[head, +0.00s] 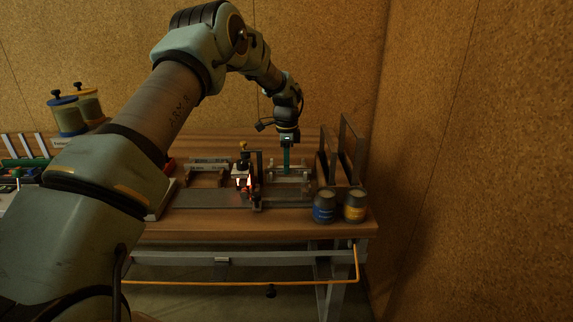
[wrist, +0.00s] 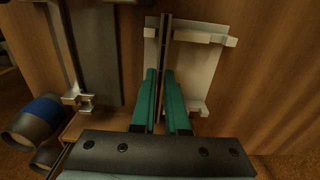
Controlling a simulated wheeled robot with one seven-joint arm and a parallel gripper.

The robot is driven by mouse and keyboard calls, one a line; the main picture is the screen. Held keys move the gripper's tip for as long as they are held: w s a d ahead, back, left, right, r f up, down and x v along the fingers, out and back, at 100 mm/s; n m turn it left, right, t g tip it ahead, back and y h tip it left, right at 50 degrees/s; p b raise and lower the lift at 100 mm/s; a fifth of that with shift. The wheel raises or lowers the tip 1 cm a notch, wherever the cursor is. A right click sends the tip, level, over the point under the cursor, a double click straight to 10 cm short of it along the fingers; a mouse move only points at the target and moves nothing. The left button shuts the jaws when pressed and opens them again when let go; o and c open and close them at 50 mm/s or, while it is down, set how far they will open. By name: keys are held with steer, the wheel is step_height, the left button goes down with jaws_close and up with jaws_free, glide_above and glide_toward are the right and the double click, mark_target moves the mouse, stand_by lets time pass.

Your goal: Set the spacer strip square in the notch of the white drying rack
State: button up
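The white drying rack (wrist: 196,68) lies below my gripper in the wrist view, a pale frame with raised end pieces. In the head view the rack (head: 290,179) stands on the bench under my gripper. The spacer strip (wrist: 165,35) is a thin dark strip between my teal fingers, reaching past the fingertips over the rack's left part in the wrist view. My gripper (wrist: 163,75) looks shut on it. In the head view my gripper (head: 287,168) points straight down at the rack. The strip's lower edge and the notch are hidden, so I cannot tell whether they touch.
Upright dark panels (head: 350,150) stand just right of the rack. Two jars, one blue-labelled (head: 324,206) and one yellow-labelled (head: 355,205), stand at the bench's front right. A fixture with a glowing light (head: 243,178) stands left of the rack.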

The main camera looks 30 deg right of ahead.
steer(key=o, duration=0.6)
steer(key=shift+c, duration=0.2)
steer(key=shift+r, duration=0.1)
step_height(320, 180, up, 11)
steer(key=b, duration=0.3)
steer(key=shift+f, duration=0.2)
